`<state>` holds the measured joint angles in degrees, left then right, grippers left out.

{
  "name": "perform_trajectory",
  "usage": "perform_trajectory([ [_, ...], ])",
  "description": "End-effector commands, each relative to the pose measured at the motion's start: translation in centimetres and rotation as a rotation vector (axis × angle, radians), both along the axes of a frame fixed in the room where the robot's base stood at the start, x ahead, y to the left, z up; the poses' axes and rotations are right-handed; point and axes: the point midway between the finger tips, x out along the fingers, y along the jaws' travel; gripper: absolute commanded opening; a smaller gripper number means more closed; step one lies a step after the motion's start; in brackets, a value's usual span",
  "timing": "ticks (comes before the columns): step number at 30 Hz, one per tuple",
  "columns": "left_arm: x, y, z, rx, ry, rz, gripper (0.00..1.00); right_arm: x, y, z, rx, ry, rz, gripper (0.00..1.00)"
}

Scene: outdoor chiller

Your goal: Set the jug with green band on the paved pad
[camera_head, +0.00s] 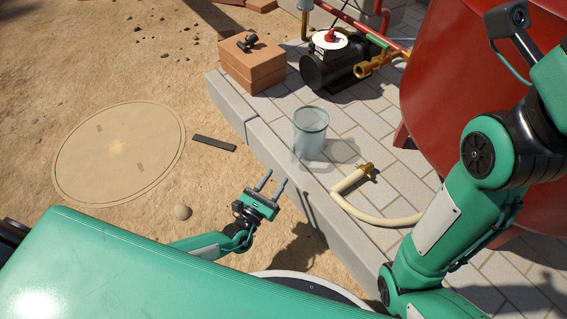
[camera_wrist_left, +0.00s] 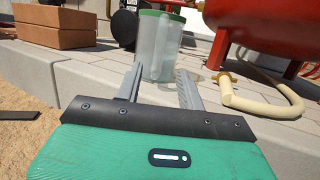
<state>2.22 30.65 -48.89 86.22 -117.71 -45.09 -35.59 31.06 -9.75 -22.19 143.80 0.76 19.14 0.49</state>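The jug with green band (camera_head: 309,137) is a clear vessel with a green rim. It stands upright on the paved pad (camera_head: 267,147), near the pad's raised edge. It also shows in the left wrist view (camera_wrist_left: 158,47), beyond my fingers. My left gripper (camera_head: 271,181) is open and empty, just off the pad's edge and short of the jug. In the left wrist view its two fingers (camera_wrist_left: 160,80) are spread with the jug apart from them. My right arm shows at the right of the head view, but its gripper is out of view.
A cream hose (camera_head: 367,215) with a brass end lies right of the jug. Bricks (camera_head: 252,64), a black pump (camera_head: 334,62) and a red tank (camera_head: 455,90) stand behind. A round cover (camera_head: 119,152) and a dark bar (camera_head: 214,142) lie on the sand at left.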

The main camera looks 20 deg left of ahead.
Motion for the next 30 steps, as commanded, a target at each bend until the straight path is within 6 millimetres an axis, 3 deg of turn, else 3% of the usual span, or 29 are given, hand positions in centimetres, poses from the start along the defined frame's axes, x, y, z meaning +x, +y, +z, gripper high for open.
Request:
perform_trajectory([
  [3, -1.6, 0.4, -0.3, 0.002, 0.002, -0.001, 0.39, 0.1, 0.0, 0.4, -0.008, 0.000, -0.006, 0.36],
  [9, -2.6, 0.7, -0.6, 0.001, 0.000, 0.000, 0.39, 0.3, 0.1, 0.1, -0.015, 0.006, -0.010, 0.36],
  [16, -2.3, 0.5, -0.4, -0.013, 0.003, 0.000, 0.39, 0.3, 0.2, 0.0, -0.015, 0.009, -0.004, 0.36],
  [19, -0.8, -0.6, 1.3, -0.106, 0.027, 0.004, 0.39, 0.3, 0.2, 0.0, -0.014, 0.007, -0.003, 0.36],
  [23, 3.0, -4.1, 6.6, -0.391, 0.107, -0.023, 0.39, 0.2, 0.2, 0.1, -0.014, 0.006, -0.002, 0.36],
  [27, 6.6, -9.4, 15.7, -0.816, 0.217, -0.166, 0.39, 0.1, 0.2, 0.2, -0.014, 0.001, -0.003, 0.36],
  [29, 7.3, -11.6, 20.3, -0.992, 0.260, -0.266, 0.39, 0.1, 0.2, 0.3, -0.013, -0.001, -0.004, 0.36],
  [30, 7.4, -13.0, 23.6, -1.106, 0.287, -0.344, 0.39, 0.0, 0.2, 0.3, -0.013, -0.002, -0.004, 0.36],
])
